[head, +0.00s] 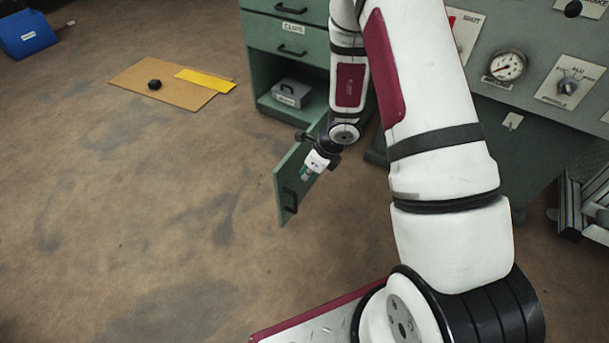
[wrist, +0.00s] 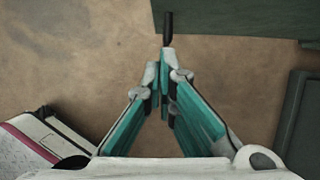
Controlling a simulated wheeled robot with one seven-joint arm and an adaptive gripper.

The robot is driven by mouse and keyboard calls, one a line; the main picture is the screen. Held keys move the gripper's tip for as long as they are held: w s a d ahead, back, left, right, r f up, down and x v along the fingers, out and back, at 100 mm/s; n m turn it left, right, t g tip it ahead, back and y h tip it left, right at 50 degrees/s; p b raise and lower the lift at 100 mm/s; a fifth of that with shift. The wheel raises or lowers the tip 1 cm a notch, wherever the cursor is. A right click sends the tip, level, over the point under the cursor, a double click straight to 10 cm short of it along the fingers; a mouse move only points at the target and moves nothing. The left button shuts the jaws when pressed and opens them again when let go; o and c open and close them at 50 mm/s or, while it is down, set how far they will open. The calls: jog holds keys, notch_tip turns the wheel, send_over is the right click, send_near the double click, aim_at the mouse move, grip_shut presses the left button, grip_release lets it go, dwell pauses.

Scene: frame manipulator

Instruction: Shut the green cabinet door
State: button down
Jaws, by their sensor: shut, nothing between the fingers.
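The green cabinet door (head: 289,180) stands wide open in the head view, swung out from the lower part of the green cabinet (head: 262,68). Its black handle (head: 290,200) is near the free end. My gripper (head: 306,174) is shut and empty, in front of the door in the picture and close to the handle. In the wrist view the fingertips (wrist: 167,76) are together. A dark green panel (wrist: 245,18), apparently the door, lies beyond them, with a black bar (wrist: 168,28) just past the tips. I cannot tell whether the gripper touches the door.
A grey box (head: 291,93) sits inside the open compartment. Drawers with black handles are above it. A control panel with a gauge (head: 507,66) is at right. A brown board (head: 150,85) with a yellow strip and a blue bin (head: 27,35) lie left. The floor left of the door is clear.

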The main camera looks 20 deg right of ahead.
jog(key=w+a+f+b, duration=0.2)
jog(key=w+a+f, duration=0.2)
jog(key=w+f, duration=0.1)
jog(key=shift+f, duration=0.7)
jog(key=shift+w+a, duration=0.1)
jog(key=shift+w, duration=0.1)
